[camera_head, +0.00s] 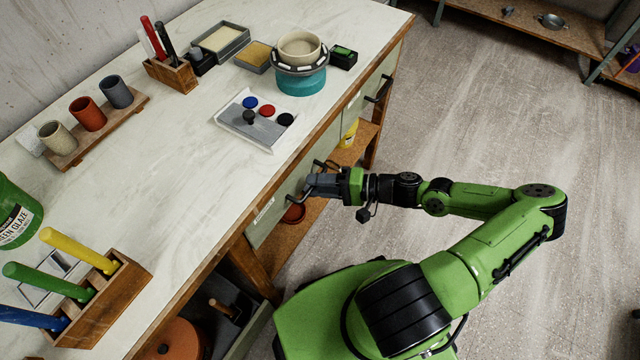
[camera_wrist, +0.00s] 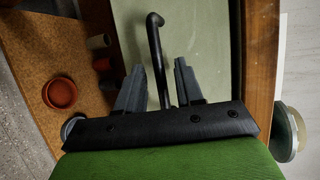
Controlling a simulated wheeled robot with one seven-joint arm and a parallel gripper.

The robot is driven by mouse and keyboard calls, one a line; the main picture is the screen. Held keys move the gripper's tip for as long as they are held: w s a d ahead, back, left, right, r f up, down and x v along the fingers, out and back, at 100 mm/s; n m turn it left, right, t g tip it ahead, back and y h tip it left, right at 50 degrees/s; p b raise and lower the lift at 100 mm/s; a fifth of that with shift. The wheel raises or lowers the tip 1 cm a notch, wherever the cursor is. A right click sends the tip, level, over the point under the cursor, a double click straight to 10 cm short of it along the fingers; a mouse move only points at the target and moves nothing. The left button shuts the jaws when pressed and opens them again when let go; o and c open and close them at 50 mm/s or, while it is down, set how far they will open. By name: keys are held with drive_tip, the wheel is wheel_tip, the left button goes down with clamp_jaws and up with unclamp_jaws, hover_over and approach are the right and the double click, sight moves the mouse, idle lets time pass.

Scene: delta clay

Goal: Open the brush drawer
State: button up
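A pale green drawer front (camera_head: 277,208) with a white label (camera_head: 263,210) sits under the bench top. The label is too small to read. Its black bar handle (camera_wrist: 155,45) stands out from the green panel (camera_wrist: 197,40) in the wrist view. My gripper (camera_head: 311,188) is at this handle, beside the bench edge. In the wrist view, my gripper's two fingers are apart, one on each side of the handle. The bar runs between them with visible gaps, so the gripper is open around it and not clamped. The drawer looks closed.
A second drawer handle (camera_head: 380,88) is farther along the bench front. A lower wooden shelf (camera_head: 290,235) holds a red-brown bowl (camera_wrist: 60,93). The bench top (camera_head: 170,125) carries cups, tool racks and a turntable. The floor (camera_head: 470,120) at right is clear.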

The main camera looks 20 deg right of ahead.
clamp_jaws()
drive_tip(key=shift+s+d, duration=0.1)
